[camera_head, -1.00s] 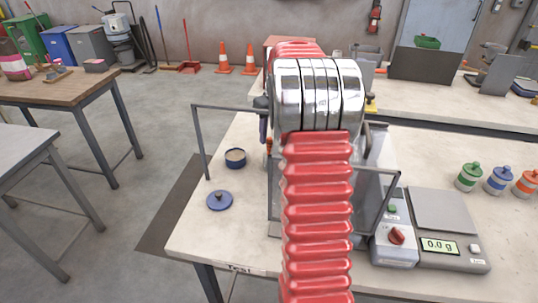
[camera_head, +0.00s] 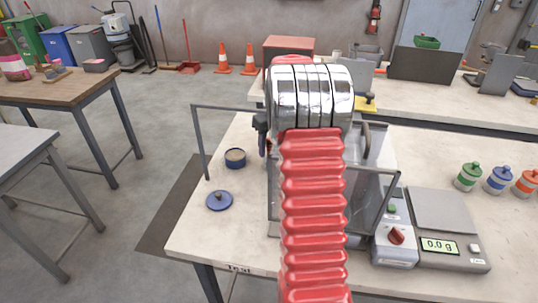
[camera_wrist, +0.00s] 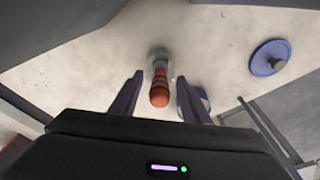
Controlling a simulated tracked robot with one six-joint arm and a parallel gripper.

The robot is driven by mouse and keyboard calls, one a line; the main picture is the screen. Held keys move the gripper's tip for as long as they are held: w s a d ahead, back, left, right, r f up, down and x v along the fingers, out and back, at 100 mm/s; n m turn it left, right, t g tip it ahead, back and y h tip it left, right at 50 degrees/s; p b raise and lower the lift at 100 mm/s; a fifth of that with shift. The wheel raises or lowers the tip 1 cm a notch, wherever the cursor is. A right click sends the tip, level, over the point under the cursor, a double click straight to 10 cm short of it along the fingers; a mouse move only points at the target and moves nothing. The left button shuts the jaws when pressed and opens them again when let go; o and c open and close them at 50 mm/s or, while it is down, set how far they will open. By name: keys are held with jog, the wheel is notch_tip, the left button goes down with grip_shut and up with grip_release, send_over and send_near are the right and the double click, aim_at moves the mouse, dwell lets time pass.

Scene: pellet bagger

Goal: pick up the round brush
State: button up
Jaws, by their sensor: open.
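The round brush (camera_wrist: 160,88) shows in the wrist view with an orange-red banded handle and a greyish far end, above the pale tabletop. It lies in line with the gap between the fingers of my gripper (camera_wrist: 158,97), which is open with a finger on either side. I cannot tell how far below the fingertips the brush is. In the head view my arm covers most of this spot.
A grey metal frame with clear panels (camera_head: 373,190) rises close around the arm. A scale (camera_head: 440,228) and several small jars are at the right.

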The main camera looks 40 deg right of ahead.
jog(key=shift+c, duration=0.4)
grip_shut()
dwell(0.4)
